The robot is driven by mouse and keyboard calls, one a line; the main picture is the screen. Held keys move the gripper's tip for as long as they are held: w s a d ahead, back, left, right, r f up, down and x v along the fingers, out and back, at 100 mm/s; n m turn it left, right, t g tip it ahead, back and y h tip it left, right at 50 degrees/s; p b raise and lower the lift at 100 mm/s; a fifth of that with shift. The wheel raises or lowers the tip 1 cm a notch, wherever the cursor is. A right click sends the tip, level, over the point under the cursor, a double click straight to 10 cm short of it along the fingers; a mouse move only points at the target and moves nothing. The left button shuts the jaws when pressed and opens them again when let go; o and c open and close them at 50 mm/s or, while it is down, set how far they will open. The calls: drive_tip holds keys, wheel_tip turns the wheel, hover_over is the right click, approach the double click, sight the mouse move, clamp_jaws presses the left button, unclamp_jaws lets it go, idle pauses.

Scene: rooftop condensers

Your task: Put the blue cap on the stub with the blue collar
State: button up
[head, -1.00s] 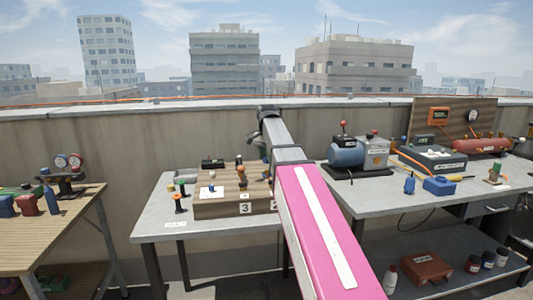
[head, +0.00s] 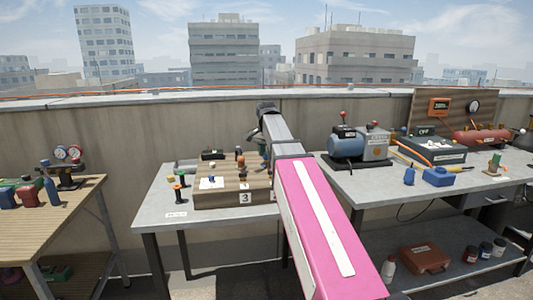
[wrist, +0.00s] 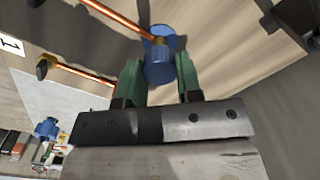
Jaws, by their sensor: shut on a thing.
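In the wrist view my gripper (wrist: 159,80) has its green fingers shut on the blue cap (wrist: 159,71). Just beyond the cap, a blue collar (wrist: 163,31) surrounds a copper stub (wrist: 154,41). The cap is in line with this stub and close to its end. I cannot tell whether it touches the stub or sits on it. In the head view my arm hides most of the gripper, and the cap cannot be made out.
More copper stubs (wrist: 80,72) run beside the collared one, one with a brass-coloured end. The wooden box (head: 232,197) stands on a grey table (head: 150,215). Small coloured parts (head: 178,192) stand to its left. A compressor bench is at right.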

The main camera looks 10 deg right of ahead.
sight(267, 163)
drive_tip(key=shift+f, duration=1.35)
idle(1.8)
drive_tip(key=o, duration=1)
drive_tip(key=shift+c, duration=0.2)
